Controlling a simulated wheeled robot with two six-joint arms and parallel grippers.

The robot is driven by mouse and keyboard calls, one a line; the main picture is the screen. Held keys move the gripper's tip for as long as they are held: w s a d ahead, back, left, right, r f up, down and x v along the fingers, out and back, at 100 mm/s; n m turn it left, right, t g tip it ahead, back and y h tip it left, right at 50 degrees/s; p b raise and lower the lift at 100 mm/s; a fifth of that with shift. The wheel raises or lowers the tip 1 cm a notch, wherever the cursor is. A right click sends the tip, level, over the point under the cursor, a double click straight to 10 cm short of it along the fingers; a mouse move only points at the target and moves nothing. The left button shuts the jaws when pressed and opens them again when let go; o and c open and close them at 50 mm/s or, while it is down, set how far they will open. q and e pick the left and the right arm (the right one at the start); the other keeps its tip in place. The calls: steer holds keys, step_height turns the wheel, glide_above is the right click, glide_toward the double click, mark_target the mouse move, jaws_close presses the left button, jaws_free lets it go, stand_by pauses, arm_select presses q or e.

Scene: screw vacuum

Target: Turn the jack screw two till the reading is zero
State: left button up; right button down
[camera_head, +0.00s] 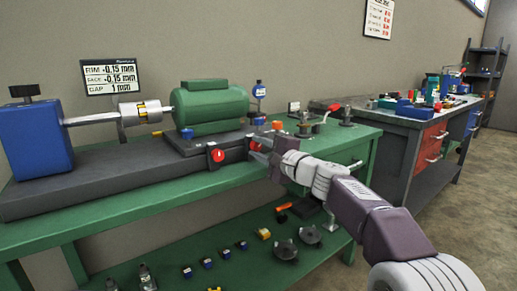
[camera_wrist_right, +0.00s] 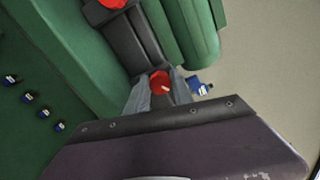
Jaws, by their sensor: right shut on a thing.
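My right gripper (camera_head: 262,147) reaches in from the right to the front of the dark base under the green motor (camera_head: 212,108). In the right wrist view, the gripper (camera_wrist_right: 160,90) has its two grey fingers on either side of a red jack screw knob (camera_wrist_right: 160,82) and is shut on it. Another red jack screw (camera_head: 216,155) stands free to its left; it also shows in the wrist view (camera_wrist_right: 112,3). The display (camera_head: 110,76) reads RIM -0.15 mm, FACE -0.15 mm, GAP 1 mm. My left gripper is not in view.
A blue block (camera_head: 38,140) with a shaft and coupling (camera_head: 140,112) stands left of the motor. A blue-topped item (camera_head: 259,91) is behind its right end. The green bench (camera_head: 130,215) has tools at right and small parts on its lower shelf.

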steer(key=m, duration=0.4)
steer(key=shift+m+p, duration=0.3)
steer(key=shift+p, duration=0.05)
steer(key=m+p, duration=0.1)
steer(key=m, duration=0.4)
steer(key=m+p, duration=0.2)
steer(key=m, duration=0.3)
steer(key=shift+r+m+p, duration=0.1)
steer(key=shift+m+p, duration=0.2)
steer(key=shift+m, duration=0.1)
steer(key=shift+d+m+p, duration=0.1)
steer(key=shift+m+p, duration=0.95)
steer(key=shift+m, duration=1.25)
steer(key=shift+f, duration=0.2)
steer(key=c, duration=1.1)
jaws_free()
steer(key=shift+r, duration=0.1)
